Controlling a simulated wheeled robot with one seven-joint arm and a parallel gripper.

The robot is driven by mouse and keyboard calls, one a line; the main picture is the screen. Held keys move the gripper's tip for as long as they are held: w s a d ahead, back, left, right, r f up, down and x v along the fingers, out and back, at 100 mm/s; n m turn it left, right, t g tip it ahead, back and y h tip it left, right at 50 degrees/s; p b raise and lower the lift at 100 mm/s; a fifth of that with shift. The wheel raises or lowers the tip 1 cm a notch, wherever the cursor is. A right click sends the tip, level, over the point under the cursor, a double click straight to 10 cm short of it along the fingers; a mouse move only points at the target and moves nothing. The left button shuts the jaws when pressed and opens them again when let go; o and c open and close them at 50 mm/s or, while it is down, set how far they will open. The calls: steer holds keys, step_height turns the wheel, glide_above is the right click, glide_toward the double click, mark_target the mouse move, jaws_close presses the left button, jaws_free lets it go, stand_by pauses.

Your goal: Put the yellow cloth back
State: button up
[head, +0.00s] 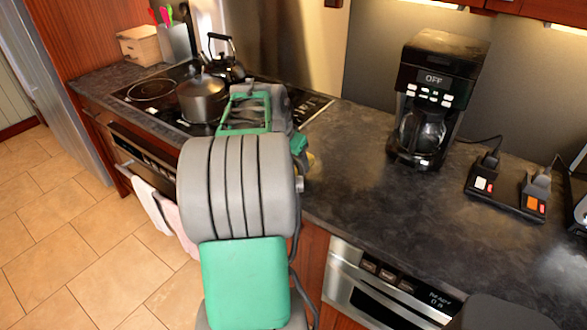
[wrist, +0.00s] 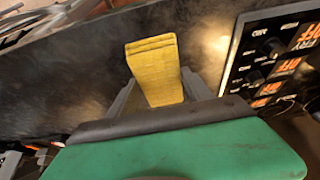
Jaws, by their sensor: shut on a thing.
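The yellow cloth (wrist: 154,68) is a folded strip in the wrist view, held between the grey fingers of my gripper (wrist: 158,88). My gripper is shut on it, and the cloth's far end sticks out beyond the fingers. A dark counter surface lies behind the cloth; I cannot tell whether they touch. In the head view my arm hides most of the gripper, and only a small yellow patch of the cloth (head: 311,161) shows at the arm's right side, over the dark counter (head: 350,170).
A coffee maker (head: 437,92) stands to the right, with a power strip (head: 506,190) beyond it. A pot (head: 202,98) and kettle (head: 224,66) sit on the stove at left. Counter between arm and coffee maker is clear.

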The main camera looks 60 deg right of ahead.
steer(key=shift+d+f, duration=0.15)
steer(key=shift+f, duration=1.85)
steer(key=o, duration=1.5)
steer(key=shift+c, duration=0.2)
